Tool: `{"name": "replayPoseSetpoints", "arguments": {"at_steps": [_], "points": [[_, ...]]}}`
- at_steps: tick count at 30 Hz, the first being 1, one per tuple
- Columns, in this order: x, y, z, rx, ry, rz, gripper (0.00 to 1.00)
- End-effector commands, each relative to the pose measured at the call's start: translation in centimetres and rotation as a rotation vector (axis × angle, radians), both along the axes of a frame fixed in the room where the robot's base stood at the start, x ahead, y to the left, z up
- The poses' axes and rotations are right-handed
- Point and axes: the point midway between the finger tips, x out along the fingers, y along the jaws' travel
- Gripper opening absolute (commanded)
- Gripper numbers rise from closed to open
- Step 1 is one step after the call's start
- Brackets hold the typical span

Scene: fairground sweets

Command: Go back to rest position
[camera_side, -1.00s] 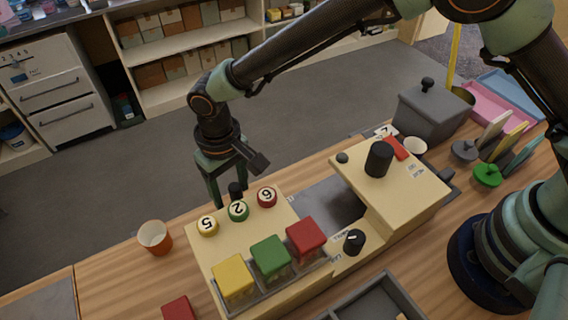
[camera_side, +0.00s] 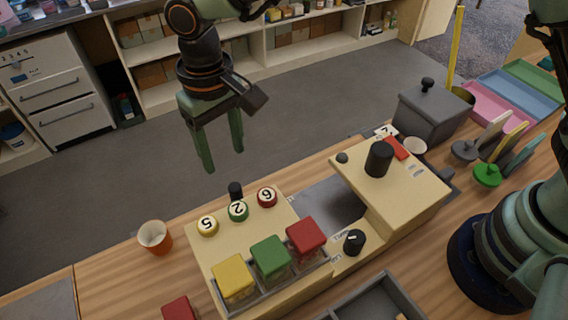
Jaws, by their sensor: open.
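My gripper (camera_side: 223,166) is open and empty, its two green fingers pointing down. In the picture it is above and a little left of the cream machine (camera_side: 415,190), clear of everything. Below it on the machine's left part are a small black knob (camera_side: 235,190) and three round numbered buttons: a yellow one marked 5 (camera_side: 207,226), a green one marked 2 (camera_side: 238,211) and a red one marked 6 (camera_side: 267,197). Yellow (camera_side: 232,277), green (camera_side: 271,256) and red (camera_side: 306,237) blocks top clear containers in a rack at the front.
An orange cup (camera_side: 155,238) stands left of the machine. A grey lidded box (camera_side: 432,112), a white cup (camera_side: 415,146) and pink (camera_side: 492,108) and blue (camera_side: 520,94) trays are behind and right. A dark tray (camera_side: 375,300) lies in front. The air around the gripper is free.

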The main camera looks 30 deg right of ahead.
Motion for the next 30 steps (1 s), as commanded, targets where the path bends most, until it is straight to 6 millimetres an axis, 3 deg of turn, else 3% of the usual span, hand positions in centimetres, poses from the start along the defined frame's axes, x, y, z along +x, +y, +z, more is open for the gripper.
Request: {"name": "replayPoseSetpoints", "arguments": {"at_steps": [17,20,23,30], "points": [[0.3,-0.7,1.7,0.007,-0.007,-0.007,0.61],[1.1,-2.7,3.3,0.024,-0.029,-0.024,0.61],[1.8,-6.1,5.5,0.048,-0.062,-0.047,0.61],[1.8,-15.3,10.1,0.094,-0.164,-0.108,0.61]]}}
